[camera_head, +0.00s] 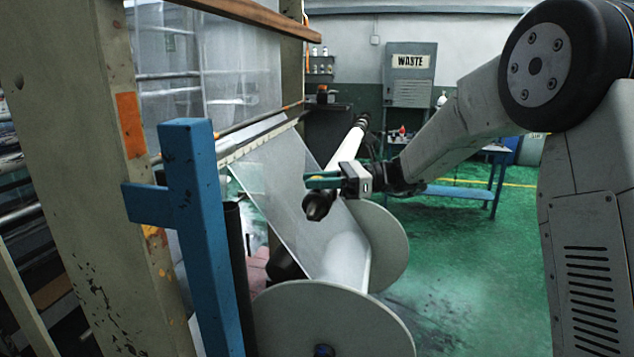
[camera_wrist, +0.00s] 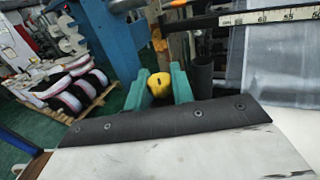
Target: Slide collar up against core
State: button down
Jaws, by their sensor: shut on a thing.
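The white core (camera_head: 347,148) sits on a dark shaft that slants from the back toward the front, above the film roll. The dark round collar (camera_head: 318,206) is at the shaft's near end, with my gripper in front of the stretch between it and the core. My gripper (camera_head: 310,180) has green fingers and points left. In the wrist view, the fingers (camera_wrist: 159,92) stand on both sides of a yellow piece (camera_wrist: 159,84), which seems to belong to the collar. The collar's dark body and its gap to the core are hidden there.
A film roll with large pale end discs (camera_head: 330,322) lies below the shaft. A blue post (camera_head: 195,230) stands at the left front. A blue-legged table (camera_head: 462,192) and the waste cabinet (camera_head: 410,75) are behind. Green floor is open at right.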

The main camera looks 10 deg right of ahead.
jog(key=w, duration=0.1)
jog(key=w+d, duration=0.1)
jog(key=w, duration=0.1)
jog(key=w+d, duration=0.1)
jog(key=w, duration=0.1)
jog(key=shift+w+f, duration=0.1)
jog(key=c, duration=1.1)
grip_release()
